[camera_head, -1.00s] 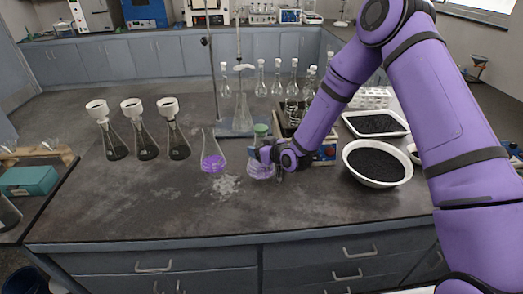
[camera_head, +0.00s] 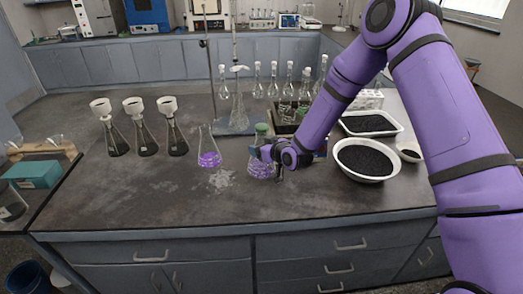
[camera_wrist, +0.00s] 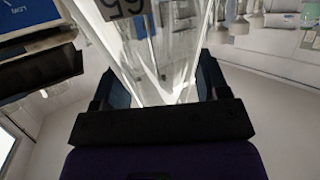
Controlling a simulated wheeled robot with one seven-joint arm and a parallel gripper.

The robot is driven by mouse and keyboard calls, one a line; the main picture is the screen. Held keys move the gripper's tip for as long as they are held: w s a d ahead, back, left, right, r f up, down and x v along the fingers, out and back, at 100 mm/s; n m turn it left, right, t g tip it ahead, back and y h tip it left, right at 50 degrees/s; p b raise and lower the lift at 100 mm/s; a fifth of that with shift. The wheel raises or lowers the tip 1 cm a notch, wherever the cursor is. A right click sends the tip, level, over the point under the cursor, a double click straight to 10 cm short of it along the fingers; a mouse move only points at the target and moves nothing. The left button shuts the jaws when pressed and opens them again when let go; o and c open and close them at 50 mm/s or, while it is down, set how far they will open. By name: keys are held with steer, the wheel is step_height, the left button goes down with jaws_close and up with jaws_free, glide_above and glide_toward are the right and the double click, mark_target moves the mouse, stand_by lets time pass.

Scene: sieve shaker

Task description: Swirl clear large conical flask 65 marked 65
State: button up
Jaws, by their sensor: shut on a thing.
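The clear conical flask marked 65 (camera_head: 261,168) has a green stopper and purple liquid low inside. It looks upright on or just above the bench, which I cannot tell exactly. My gripper (camera_head: 262,154) reaches it from the right and is shut on it. In the wrist view the flask (camera_wrist: 155,55) fills the space between the two dark fingers of my gripper (camera_wrist: 160,90), and its label 65 shows upside down at the top. Part of the flask's right side is hidden by my gripper.
A burette stand base (camera_head: 238,131) is behind. White bowls of black grains, one here (camera_head: 365,178), lie to the right. The front left bench is clear.

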mark_target(262, 138)
steer(key=shift+r, duration=1.95)
